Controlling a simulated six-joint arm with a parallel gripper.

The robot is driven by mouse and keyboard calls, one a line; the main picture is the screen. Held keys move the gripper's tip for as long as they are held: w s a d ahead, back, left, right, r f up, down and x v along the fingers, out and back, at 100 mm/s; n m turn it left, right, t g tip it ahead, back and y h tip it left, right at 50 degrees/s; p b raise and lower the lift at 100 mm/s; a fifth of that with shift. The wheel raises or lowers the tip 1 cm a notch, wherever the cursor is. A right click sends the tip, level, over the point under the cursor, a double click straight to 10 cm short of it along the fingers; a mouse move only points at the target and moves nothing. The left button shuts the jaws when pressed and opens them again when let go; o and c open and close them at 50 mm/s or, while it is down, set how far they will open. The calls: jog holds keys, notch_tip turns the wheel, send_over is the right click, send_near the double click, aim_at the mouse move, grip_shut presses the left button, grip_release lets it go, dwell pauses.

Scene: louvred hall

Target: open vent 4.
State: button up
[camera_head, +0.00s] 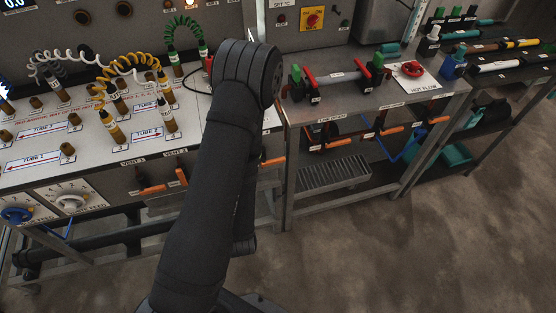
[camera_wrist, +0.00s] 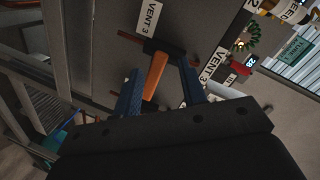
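In the wrist view my gripper (camera_wrist: 159,66) is open, its two blue fingers spread apart. An orange-gripped vent handle (camera_wrist: 155,76) on a black lever lies between the fingers, nearer the left one, with no clear grip on it. Two labels by the handle, one above (camera_wrist: 150,18) and one to the right (camera_wrist: 213,63), both seem to read VENT 3. I cannot make out a VENT 4 label. In the head view an orange handle (camera_head: 272,162) shows just right of my arm. My arm hides the gripper there.
The VENT 1 label (camera_head: 133,163) and VENT 2 label (camera_head: 176,153) are on the bench's front edge, with orange handles (camera_head: 152,190) below. More orange handles (camera_head: 340,143) hang under the right bench. Bench legs (camera_head: 289,190) stand close by. The floor (camera_head: 400,260) in front is clear.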

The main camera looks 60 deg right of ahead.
jog(key=s+d+m+h, duration=0.1)
jog(key=s+d+m, duration=0.35)
jog(key=s, duration=0.25)
jog(key=m+t+h, duration=0.1)
jog(key=m+t, duration=0.1)
jog(key=m, duration=0.1)
send_near(279, 162)
jog(key=shift+n, duration=0.25)
jog(key=shift+x, duration=5.15)
grip_shut()
